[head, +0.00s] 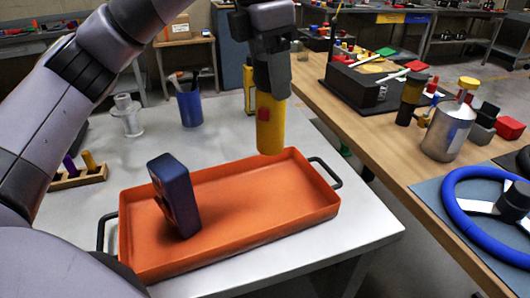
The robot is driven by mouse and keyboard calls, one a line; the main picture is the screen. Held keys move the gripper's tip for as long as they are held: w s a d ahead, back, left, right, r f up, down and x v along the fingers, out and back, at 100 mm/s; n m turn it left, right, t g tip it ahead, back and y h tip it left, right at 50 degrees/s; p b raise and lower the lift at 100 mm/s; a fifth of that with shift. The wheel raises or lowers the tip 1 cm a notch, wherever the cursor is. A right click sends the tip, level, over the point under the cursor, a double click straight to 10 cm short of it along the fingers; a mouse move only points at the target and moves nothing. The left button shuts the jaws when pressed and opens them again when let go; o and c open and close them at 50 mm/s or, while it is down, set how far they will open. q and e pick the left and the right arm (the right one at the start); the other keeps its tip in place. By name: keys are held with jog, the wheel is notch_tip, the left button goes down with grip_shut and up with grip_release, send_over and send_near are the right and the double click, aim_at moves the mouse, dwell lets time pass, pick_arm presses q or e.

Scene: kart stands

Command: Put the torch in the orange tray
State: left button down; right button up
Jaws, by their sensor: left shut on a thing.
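The torch (270,128) is yellow with a small red button. My left gripper (271,88) is shut on its upper part and holds it upright, pointing down. The torch's lower end shows over the far right part of the orange tray (270,226); I cannot tell the exact height of the gap. The orange tray has black handles at both ends and lies on the grey table. A dark blue box-like thing (176,196) stands tilted inside the tray's left half. The right gripper is not in view.
A blue cup of tools (189,106), a clear glass piece (128,116) and a small wooden holder (80,177) stand behind and left of the tray. A wooden bench at right holds a silver can (449,130) and a blue steering wheel (462,234).

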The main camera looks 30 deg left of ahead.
aim_at(271, 143)
pick_arm(q)
notch_tip(271, 143, down, 8)
jog(key=shift+r+b, duration=0.2)
jog(key=shift+b, duration=0.1)
jog(key=shift+f, duration=2.5)
jog(key=shift+f+b, duration=0.2)
jog(key=shift+b, duration=0.1)
jog(key=shift+c, duration=1.6)
grip_release()
jog(key=shift+r, duration=0.1)
